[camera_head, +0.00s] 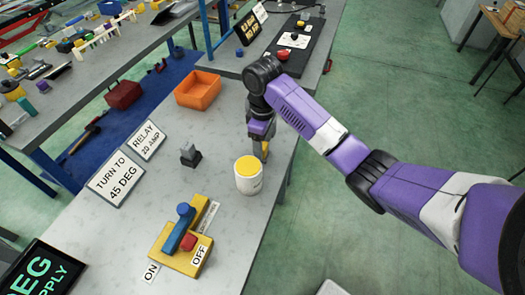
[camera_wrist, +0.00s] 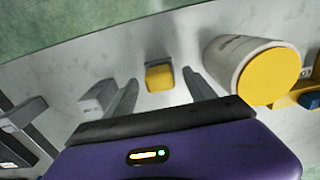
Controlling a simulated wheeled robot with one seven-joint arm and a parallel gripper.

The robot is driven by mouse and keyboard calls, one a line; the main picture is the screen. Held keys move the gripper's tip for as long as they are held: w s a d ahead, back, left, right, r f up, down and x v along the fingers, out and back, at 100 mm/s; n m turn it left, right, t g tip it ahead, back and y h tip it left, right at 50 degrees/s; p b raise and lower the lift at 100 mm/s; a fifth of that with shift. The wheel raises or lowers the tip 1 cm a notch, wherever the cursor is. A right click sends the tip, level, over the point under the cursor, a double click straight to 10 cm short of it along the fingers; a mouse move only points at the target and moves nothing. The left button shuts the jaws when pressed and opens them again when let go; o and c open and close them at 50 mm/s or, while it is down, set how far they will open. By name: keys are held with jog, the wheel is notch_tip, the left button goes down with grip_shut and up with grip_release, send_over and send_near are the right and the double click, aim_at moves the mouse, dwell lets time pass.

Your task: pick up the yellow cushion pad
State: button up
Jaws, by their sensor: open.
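The yellow cushion pad (camera_wrist: 159,77) shows in the wrist view as a small yellow block with a greyish side, standing on the grey table ahead of my gripper. My gripper (camera_wrist: 161,80) is open, with one finger to each side of the pad in the picture. I cannot tell whether the fingertips are level with it. In the head view, my gripper (camera_head: 262,139) points down at the table, and a sliver of yellow (camera_head: 265,149) shows at its tips. Most of the pad is hidden there.
A white can with a yellow lid (camera_head: 248,176) stands close beside my gripper. A small grey block (camera_head: 190,155) is to the left. An orange bin (camera_head: 198,90) is behind. A yellow switch unit with a blue handle (camera_head: 180,246) is nearer. The table's right edge is close.

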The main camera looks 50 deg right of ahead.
jog(key=shift+f, duration=0.75)
grip_shut()
jog(key=shift+r, duration=0.2)
notch_tip(320, 180, up, 20)
jog(key=p, duration=0.4)
jog(key=shift+f, duration=0.15)
jog(key=c, duration=0.7)
grip_release()
jog(key=shift+c, duration=0.2)
jog(key=c, duration=0.5)
